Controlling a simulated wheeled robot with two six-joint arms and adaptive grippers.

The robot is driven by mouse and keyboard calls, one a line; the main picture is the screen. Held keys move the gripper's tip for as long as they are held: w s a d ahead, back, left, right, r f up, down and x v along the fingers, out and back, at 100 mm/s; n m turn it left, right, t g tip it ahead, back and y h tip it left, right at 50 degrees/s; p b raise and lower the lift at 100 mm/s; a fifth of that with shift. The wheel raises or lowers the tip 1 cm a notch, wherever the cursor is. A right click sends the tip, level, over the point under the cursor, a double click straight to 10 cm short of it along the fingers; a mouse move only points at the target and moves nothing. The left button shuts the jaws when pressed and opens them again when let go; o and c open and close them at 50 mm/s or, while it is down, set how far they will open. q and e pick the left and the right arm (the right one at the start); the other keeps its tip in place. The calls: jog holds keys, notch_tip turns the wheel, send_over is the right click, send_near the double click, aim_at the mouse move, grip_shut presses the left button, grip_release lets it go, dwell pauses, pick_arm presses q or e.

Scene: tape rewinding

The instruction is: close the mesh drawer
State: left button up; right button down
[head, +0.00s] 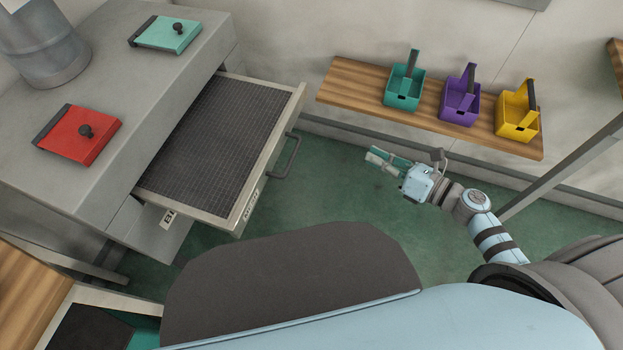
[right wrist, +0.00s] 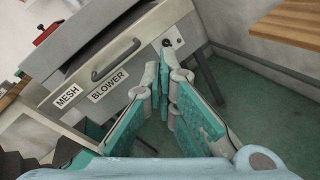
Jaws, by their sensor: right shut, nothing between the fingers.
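The mesh drawer (head: 215,140) is pulled out of the grey cabinet on the left in the head view. Its floor is dark mesh inside a pale frame. Its dark bar handle (head: 287,157) is on the front face, and it also shows in the right wrist view (right wrist: 117,62). A MESH label (right wrist: 68,96) shows in the wrist view. My right gripper (head: 378,158) is shut and empty, to the right of the drawer front and apart from the handle. Its fingers also show in the right wrist view (right wrist: 165,66). My left gripper is not in view.
A BLOWER label (right wrist: 109,87) is near the MESH label. Red (head: 77,135) and teal (head: 165,34) lidded plates lie on the cabinet top. Teal, purple and yellow bins stand on a wooden shelf (head: 350,90). Green floor (head: 335,190) lies clear between drawer and gripper.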

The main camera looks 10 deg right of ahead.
jog(key=w+a+f+n+g+y, duration=0.1)
jog(key=w+a+n+g, duration=0.1)
jog(key=a+n, duration=0.3)
jog(key=w+a+n+g+y, duration=0.2)
jog(key=a+n, duration=0.3)
jog(key=a, duration=0.6)
jog(key=shift+w+f+g, duration=0.15)
jog(key=shift+f+g, duration=0.2)
jog(key=shift+g, duration=0.05)
